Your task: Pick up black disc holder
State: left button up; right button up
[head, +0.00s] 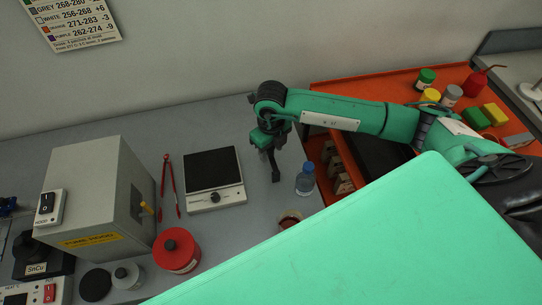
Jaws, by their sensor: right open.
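A flat black disc (95,284) lies on the grey bench at the lower left, in front of the grey box. A black block with a round knob or reel on it, labelled SnCu (38,254), stands left of it near the picture edge. I cannot tell for sure which of these is the black disc holder. My right gripper (272,168) is open and empty, pointing down over the bench between the black-topped plate and the blue bottle, far right of both black things. My left gripper is not in view.
The grey box (84,200) stands tall behind the disc. Red tongs (170,185), a black-topped plate (214,178), a red canister (177,250), a small grey jar (127,275) and a blue bottle (305,179) stand around. The bench's back is clear.

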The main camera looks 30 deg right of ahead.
grip_shut()
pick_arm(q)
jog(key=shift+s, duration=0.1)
pick_arm(e)
jog(key=shift+r, duration=0.1)
